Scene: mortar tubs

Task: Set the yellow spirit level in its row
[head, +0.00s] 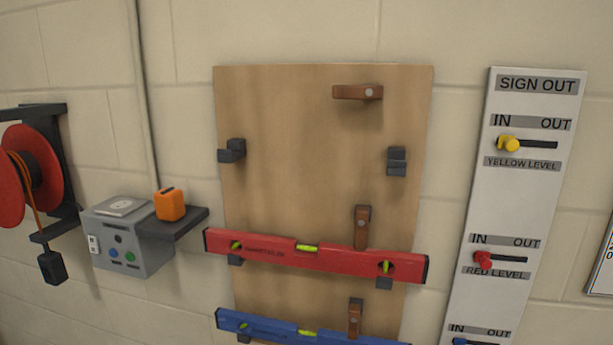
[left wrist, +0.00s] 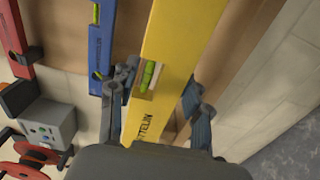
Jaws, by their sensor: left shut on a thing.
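The yellow spirit level (left wrist: 178,45) fills the middle of the left wrist view, with a green vial on it. My left gripper (left wrist: 158,88) is shut on it, one finger on each side. Neither shows in the head view. On the wooden board (head: 310,130), the top row has two black brackets, left (head: 232,151) and right (head: 397,161), both empty. The brown latch (head: 357,92) above them is turned sideways. My right gripper is not in view.
The red level (head: 310,254) and blue level (head: 300,329) sit in lower rows under upright brown latches. A sign-out panel (head: 530,200) hangs right; its yellow knob (head: 508,144) is at IN. A grey box (head: 125,235), shelf with orange object (head: 170,204), and red reel (head: 35,165) are left.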

